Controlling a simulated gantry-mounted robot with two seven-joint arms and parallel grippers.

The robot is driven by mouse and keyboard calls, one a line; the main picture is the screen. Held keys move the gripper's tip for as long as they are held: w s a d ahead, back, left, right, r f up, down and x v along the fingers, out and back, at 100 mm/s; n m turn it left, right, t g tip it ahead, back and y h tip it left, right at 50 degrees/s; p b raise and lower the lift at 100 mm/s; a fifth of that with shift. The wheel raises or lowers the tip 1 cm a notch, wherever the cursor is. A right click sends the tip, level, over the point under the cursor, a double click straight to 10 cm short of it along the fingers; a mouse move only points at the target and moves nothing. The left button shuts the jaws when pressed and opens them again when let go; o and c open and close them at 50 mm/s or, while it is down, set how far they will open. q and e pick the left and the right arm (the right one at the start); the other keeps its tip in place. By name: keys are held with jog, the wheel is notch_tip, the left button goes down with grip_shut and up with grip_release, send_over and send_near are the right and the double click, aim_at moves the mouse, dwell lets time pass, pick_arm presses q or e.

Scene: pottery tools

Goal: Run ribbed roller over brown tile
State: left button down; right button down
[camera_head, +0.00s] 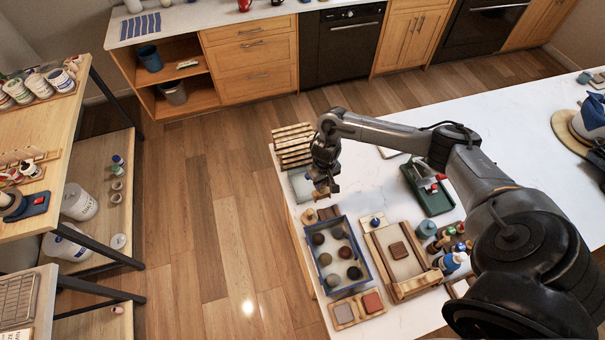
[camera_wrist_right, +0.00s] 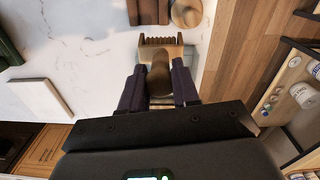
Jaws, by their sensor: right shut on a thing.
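My right gripper (camera_head: 324,180) is shut on the handle of a ribbed roller (camera_wrist_right: 160,42). It holds the roller above the far left end of the white table. In the right wrist view the brown handle sits between the dark fingers (camera_wrist_right: 159,86), with the ribbed head beyond them. In the head view the roller is small and partly hidden by the gripper. A brown tile (camera_head: 398,250) lies flat on a pale board in a wooden frame, apart from the gripper and nearer the camera. My left gripper is out of view.
A blue-rimmed tray (camera_head: 319,274) with several round balls stands left of the wooden frame (camera_head: 372,265). A wooden tray (camera_head: 333,318) holds a grey and a reddish tile. Bottles (camera_head: 451,262) stand at right, a green tray (camera_head: 433,200) behind, a slatted wooden rack (camera_head: 292,145) at the far corner.

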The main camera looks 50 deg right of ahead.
jog(key=s+f+b, duration=0.4)
jog(key=f+b, duration=0.1)
jog(key=f, duration=0.4)
jog(key=shift+d+b, duration=0.3)
dwell(0.3)
jog(key=shift+s, duration=0.1)
dwell(0.3)
jog(key=c, duration=0.8)
grip_release()
jog(key=shift+o, duration=0.2)
